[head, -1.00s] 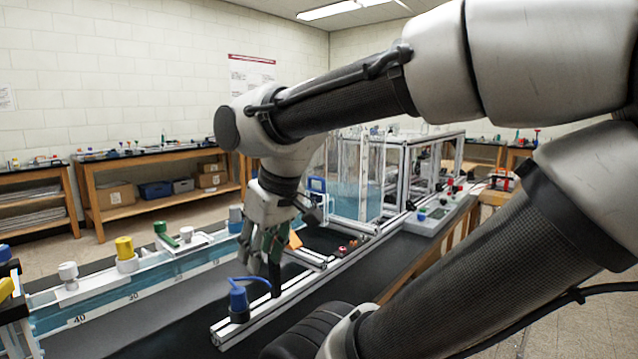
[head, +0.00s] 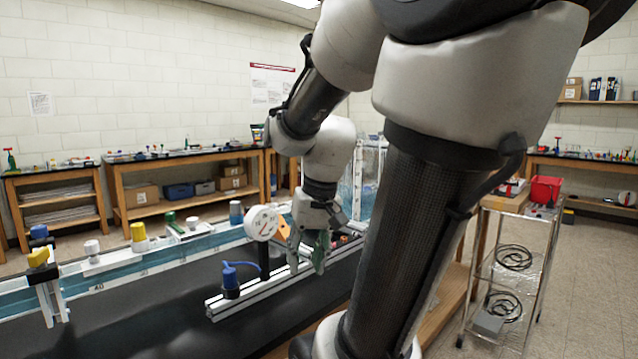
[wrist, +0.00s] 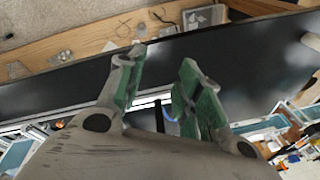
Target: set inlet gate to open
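My gripper (head: 308,260) hangs fingers-down over the bench, right of the round white dial gauge (head: 262,222) and behind the aluminium extrusion rail. In the wrist view my gripper (wrist: 160,75) has its green-padded fingers apart with nothing held between them. A blue-capped fitting (head: 230,278) with a blue hose stands on the near end of the rail (head: 270,297). A yellow-handled fitting (head: 40,258) is at the far left of the water channel (head: 110,268). No part is clearly labelled as the inlet gate, and I cannot tell its setting.
White, yellow and green fittings line the channel, including a yellow cap (head: 138,235). The black bench top (head: 150,320) is clear in front. A wire cart (head: 510,260) with a red bin (head: 545,190) stands to the right. My arm hides much of the middle.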

